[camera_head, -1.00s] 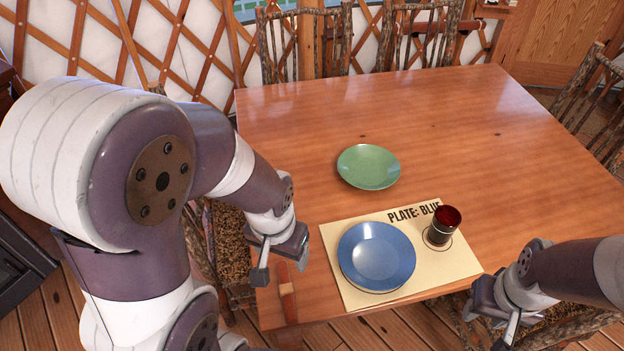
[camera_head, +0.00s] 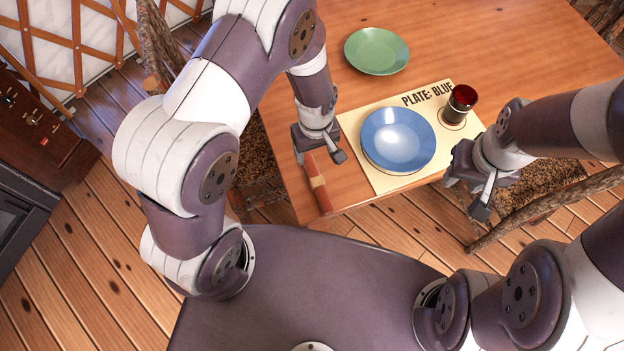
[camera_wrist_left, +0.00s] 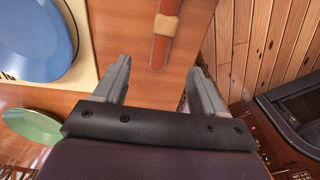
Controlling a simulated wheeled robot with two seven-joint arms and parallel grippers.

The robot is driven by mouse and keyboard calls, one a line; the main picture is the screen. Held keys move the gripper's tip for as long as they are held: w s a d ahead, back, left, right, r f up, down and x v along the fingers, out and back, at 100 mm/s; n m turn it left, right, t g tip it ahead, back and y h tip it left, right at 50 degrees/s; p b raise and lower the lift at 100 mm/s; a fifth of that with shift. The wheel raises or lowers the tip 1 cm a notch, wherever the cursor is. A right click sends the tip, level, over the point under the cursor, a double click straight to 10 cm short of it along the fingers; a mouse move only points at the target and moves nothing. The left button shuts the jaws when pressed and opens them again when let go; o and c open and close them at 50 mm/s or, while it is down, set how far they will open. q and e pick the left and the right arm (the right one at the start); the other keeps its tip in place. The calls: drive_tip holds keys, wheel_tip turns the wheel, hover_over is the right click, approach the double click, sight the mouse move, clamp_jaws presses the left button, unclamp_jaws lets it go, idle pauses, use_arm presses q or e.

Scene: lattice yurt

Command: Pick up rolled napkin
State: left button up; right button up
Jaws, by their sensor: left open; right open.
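The rolled napkin (camera_head: 318,184) is a thin reddish-brown roll with a tan band. It lies on the table near its left front edge, left of the placemat. In the left wrist view the napkin (camera_wrist_left: 161,45) lies beyond the fingers, between their lines, and nothing touches it. My left gripper (camera_head: 320,158) is open and empty, over the table at the napkin's far end; its two fingers (camera_wrist_left: 157,78) show apart in the wrist view. My right gripper (camera_head: 466,198) is open and empty, by the table's front edge, right of the placemat.
A blue plate (camera_head: 398,138) sits on a cream placemat (camera_head: 392,184) lettered "PLATE: BLUE", with a dark red cup (camera_head: 459,104) at its right. A green plate (camera_head: 377,51) stands behind. Chairs flank the wooden table (camera_head: 480,40). Open table lies at the back right.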

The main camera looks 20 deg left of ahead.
sight(314, 172)
use_arm(q)
drive_tip(key=shift+d+f, duration=0.2)
drive_tip(key=shift+f, duration=1)
drive_tip(key=f, duration=0.2)
drive_tip(key=a+f, duration=0.1)
drive_tip(key=shift+s+a+f+p, duration=0.1)
drive_tip(key=shift+f+p, duration=0.25)
drive_tip(key=f, duration=0.2)
drive_tip(key=d+f, duration=0.1)
drive_tip(key=f, duration=0.1)
drive_tip(key=shift+s+p, duration=0.2)
drive_tip(key=shift+p, duration=0.2)
drive_tip(key=shift+f, duration=0.3)
drive_tip(key=shift+a, duration=0.2)
drive_tip(key=shift+d, duration=0.1)
clamp_jaws()
use_arm(e)
drive_tip(key=shift+a+r, duration=0.25)
drive_tip(key=shift+r, duration=0.55)
